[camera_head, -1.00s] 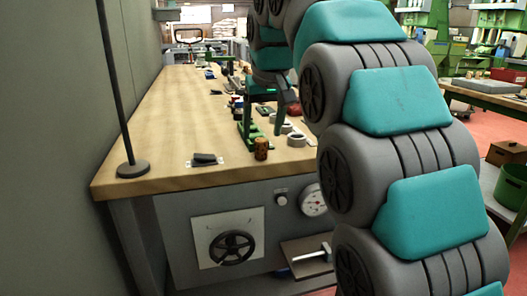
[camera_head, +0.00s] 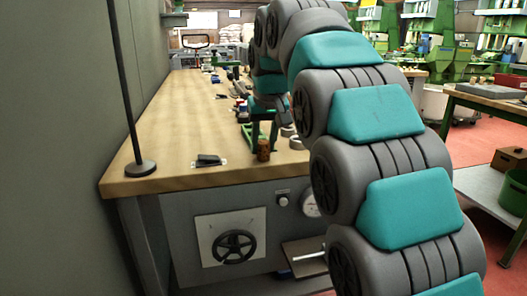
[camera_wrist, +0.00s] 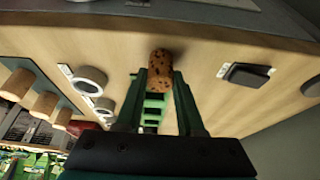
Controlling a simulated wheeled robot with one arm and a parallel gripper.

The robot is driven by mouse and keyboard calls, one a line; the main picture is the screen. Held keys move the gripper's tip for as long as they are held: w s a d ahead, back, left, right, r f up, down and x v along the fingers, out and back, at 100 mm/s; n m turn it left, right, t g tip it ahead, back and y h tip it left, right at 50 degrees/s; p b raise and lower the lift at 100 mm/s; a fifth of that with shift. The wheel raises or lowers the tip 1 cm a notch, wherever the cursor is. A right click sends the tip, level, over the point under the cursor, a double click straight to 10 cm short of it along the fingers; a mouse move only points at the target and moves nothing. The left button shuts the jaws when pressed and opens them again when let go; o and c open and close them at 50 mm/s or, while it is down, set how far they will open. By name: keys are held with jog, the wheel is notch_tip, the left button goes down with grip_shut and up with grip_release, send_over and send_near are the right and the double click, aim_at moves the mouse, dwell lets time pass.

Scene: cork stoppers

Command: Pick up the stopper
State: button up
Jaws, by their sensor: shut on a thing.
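The stopper (camera_head: 263,152) is a short speckled brown cork near the front edge of the wooden bench (camera_head: 195,120). It also shows in the wrist view (camera_wrist: 165,66), between the tips of my gripper (camera_wrist: 162,82). The two dark green fingers are shut on it, one on each side. I cannot tell whether the stopper still touches the bench.
A green object (camera_wrist: 153,112) lies behind the stopper between my fingers. Two white rings (camera_wrist: 90,80) lie to one side. A dark block (camera_head: 208,160) on a white patch sits left of the stopper, and a pole base (camera_head: 141,169) stands at the bench's left corner.

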grip_shut()
jog(key=shift+r, duration=0.1)
